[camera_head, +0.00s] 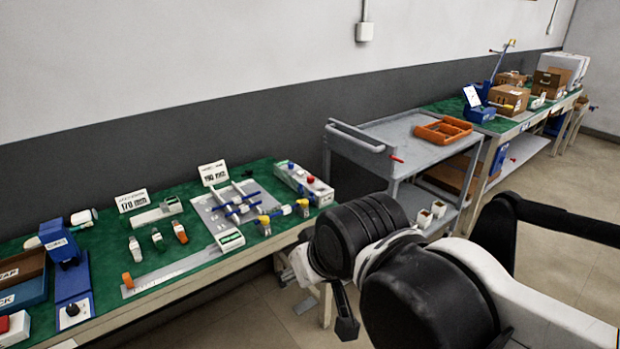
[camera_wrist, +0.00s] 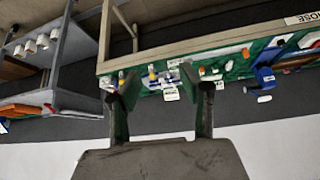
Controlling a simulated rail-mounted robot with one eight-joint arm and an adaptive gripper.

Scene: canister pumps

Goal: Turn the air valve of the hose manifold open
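What looks like the hose manifold (camera_head: 242,207), a blue pipe assembly with yellow-ended fittings, sits on a grey plate on the green bench. Which fitting is the air valve, and its position, is too small to tell. In the wrist view the blue parts (camera_wrist: 153,77) show small and distant between my fingers. My gripper (camera_wrist: 160,80) is open and empty, its two fingers well apart, and touches nothing. In the head view my dark arm links hide most of it; a dark finger (camera_head: 345,318) shows in front of the bench edge.
A grey box with red and blue knobs (camera_head: 305,183) stands right of the manifold. Small tools and a steel ruler (camera_head: 175,277) lie left of it. A grey cart (camera_head: 395,140) with an orange tray (camera_head: 443,130) stands beyond the bench. A wall runs behind the bench.

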